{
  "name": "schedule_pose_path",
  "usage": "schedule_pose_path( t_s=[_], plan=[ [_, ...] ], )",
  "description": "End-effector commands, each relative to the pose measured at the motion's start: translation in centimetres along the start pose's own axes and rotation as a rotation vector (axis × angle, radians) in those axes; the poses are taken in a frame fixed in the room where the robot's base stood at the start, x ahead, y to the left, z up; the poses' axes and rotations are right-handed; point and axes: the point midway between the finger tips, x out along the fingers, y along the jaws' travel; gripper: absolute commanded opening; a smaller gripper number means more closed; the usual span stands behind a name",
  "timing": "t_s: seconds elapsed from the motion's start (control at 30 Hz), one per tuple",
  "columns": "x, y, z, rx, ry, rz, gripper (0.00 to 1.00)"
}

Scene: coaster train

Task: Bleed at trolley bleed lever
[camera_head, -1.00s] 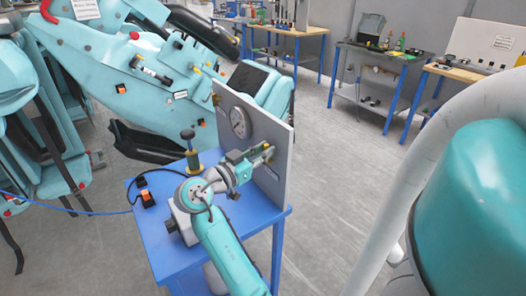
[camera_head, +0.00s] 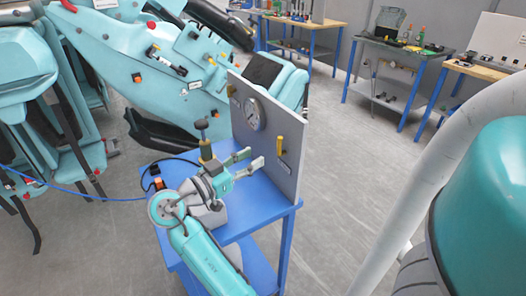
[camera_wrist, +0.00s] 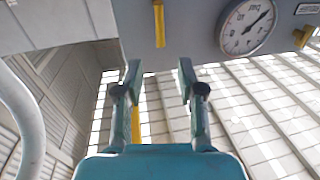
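The trolley (camera_head: 247,222) is blue with an upright grey panel (camera_head: 289,122). A yellow lever (camera_head: 279,146) stands upright on the panel's face, right of a round gauge (camera_head: 252,115). My gripper (camera_head: 252,159) is open and empty, its two fingers pointing at the panel a little short of the lever. In the wrist view the lever (camera_wrist: 159,22) shows beyond the open fingertips (camera_wrist: 158,70), apart from them, with the gauge (camera_wrist: 247,25) to its right. I cannot read the lever's label.
A dark-knobbed post (camera_head: 204,140) and an orange switch (camera_head: 158,183) with a cable stand on the trolley left of my gripper. A large teal coaster vehicle (camera_head: 140,60) is close behind. Workbenches (camera_head: 395,45) line the back.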

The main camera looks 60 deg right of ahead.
Motion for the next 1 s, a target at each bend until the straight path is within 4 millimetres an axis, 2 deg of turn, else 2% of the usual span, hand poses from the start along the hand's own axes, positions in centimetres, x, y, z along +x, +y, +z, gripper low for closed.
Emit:
schedule_pose_path(
  t_s=[0.1, 0.27, 1.0],
  plan=[
    [-1.4, -0.1, 0.0, 0.000, 0.000, -0.001, 0.39],
    [-2.2, 0.0, 0.0, 0.000, 0.001, 0.000, 0.39],
    [-2.2, 0.0, 0.0, 0.000, 0.000, 0.001, 0.39]
  ],
)
